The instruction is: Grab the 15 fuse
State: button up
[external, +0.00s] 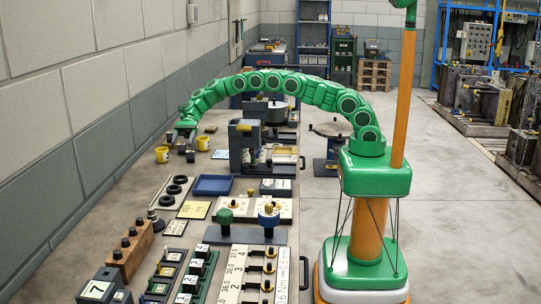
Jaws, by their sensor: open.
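My gripper (183,139) is open at the far end of my green arm, which arches left over the bench. I cannot make out a fuse marked 15. Small dark pieces with white number labels stand in green holders (196,268) at the near end, too small to identify surely as fuses.
The long bench is crowded: a blue tray (213,185), black rings (174,189), a press (243,147), a wooden block with black knobs (129,252) and a box labelled 7 (100,289). A wall borders the left side.

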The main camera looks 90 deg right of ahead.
aim_at(181, 147)
jog(key=shift+x, duration=2.55)
jog(key=c, duration=1.1)
jog(key=shift+o, duration=0.2)
jog(key=shift+r, duration=0.1)
